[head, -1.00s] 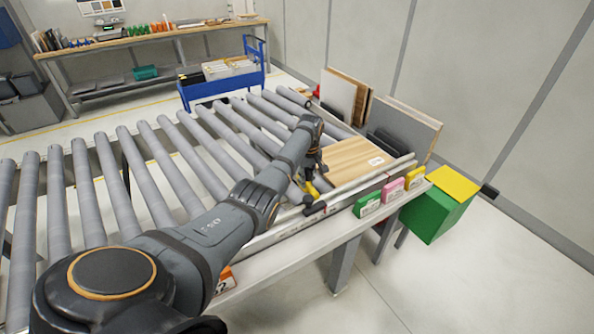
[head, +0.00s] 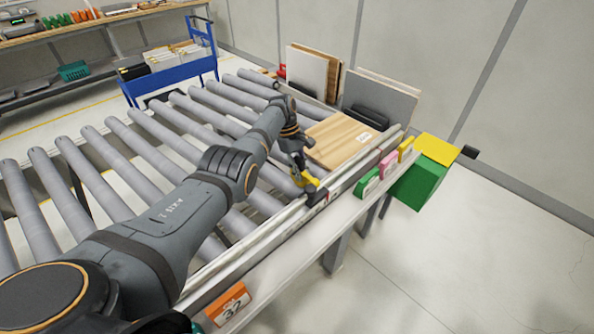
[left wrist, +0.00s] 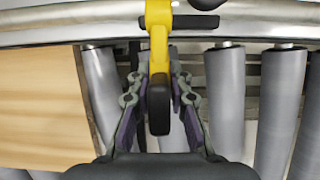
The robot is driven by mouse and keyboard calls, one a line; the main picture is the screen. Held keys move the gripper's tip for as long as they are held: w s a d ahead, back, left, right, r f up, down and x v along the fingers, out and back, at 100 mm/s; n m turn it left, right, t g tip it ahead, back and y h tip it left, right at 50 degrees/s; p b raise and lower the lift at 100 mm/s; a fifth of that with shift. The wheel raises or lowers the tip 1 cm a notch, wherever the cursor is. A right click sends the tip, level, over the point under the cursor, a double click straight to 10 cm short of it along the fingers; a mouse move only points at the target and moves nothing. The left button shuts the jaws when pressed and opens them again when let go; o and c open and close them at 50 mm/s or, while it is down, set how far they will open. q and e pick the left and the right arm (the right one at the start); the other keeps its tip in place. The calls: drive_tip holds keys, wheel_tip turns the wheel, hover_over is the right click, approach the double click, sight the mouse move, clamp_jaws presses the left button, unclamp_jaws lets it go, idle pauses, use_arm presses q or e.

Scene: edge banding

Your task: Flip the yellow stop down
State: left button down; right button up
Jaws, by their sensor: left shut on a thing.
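The yellow stop (head: 310,183) is mounted on the metal rail along the near side of the roller conveyor. In the left wrist view the yellow stop (left wrist: 158,45) reaches from the rail out over the rollers, with its black tip (left wrist: 159,105) between my fingers. My left gripper (head: 301,181) is at the stop and shut on it; it also shows in the left wrist view (left wrist: 160,88). The fingers partly hide the stop in the head view. A wood-grain panel (head: 340,141) lies on the rollers just beyond the gripper. My right gripper is not in view.
Green (head: 367,184), pink (head: 389,163) and yellow (head: 405,149) tags stand along the rail. An orange number sign (head: 229,303) is nearer. Upright boards (head: 385,98) stand behind the panel. A green box with a yellow top (head: 420,185) stands right of the conveyor.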

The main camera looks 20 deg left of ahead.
sight(296, 156)
use_arm(q)
drive_tip(key=shift+s+f, duration=0.15)
drive_tip(key=c, duration=1.3)
unclamp_jaws()
drive_tip(key=v, duration=0.7)
drive_tip(key=shift+r, duration=0.2)
drive_tip(key=shift+a, duration=0.1)
